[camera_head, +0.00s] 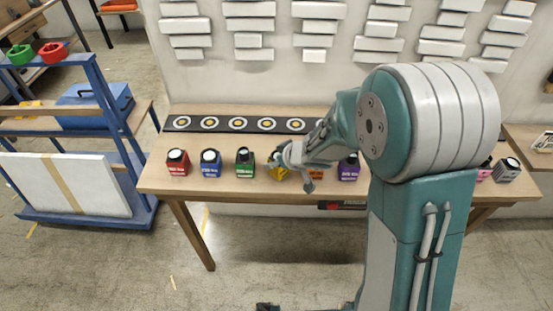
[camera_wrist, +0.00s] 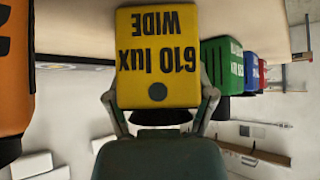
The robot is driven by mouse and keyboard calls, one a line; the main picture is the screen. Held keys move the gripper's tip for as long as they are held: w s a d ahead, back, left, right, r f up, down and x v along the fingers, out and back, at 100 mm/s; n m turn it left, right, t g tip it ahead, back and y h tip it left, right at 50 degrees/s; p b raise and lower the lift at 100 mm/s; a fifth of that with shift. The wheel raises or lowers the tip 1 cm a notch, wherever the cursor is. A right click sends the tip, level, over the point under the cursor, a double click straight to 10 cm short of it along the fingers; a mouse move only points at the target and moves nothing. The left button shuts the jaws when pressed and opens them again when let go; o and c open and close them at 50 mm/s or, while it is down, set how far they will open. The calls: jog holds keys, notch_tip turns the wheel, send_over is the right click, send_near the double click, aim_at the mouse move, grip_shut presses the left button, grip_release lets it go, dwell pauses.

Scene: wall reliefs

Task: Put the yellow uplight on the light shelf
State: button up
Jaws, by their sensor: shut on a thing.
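The yellow uplight (camera_head: 277,171) is in the row of lamps on the wooden table, partly hidden by my gripper (camera_head: 284,161). It looks tilted in the head view, and I cannot tell whether it touches the table. In the wrist view the yellow uplight (camera_wrist: 157,60) fills the middle, its label reading "610 lux WIDE" upside down. My gripper (camera_wrist: 160,100) is shut on it, one finger on each side. A long black strip (camera_head: 188,124) with several round white-and-orange marks lies along the table's back; it may be the light shelf. My arm hides its right part.
Red (camera_head: 178,162), blue (camera_head: 211,163) and green (camera_head: 245,163) lamps stand left of the yellow one. Orange (camera_head: 316,172) and purple (camera_head: 348,168) lamps stand close on its right. White relief blocks (camera_head: 249,24) cover the wall behind. A blue rack (camera_head: 110,110) stands left.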

jog(key=o, duration=1.2)
jog(key=shift+f, duration=0.1)
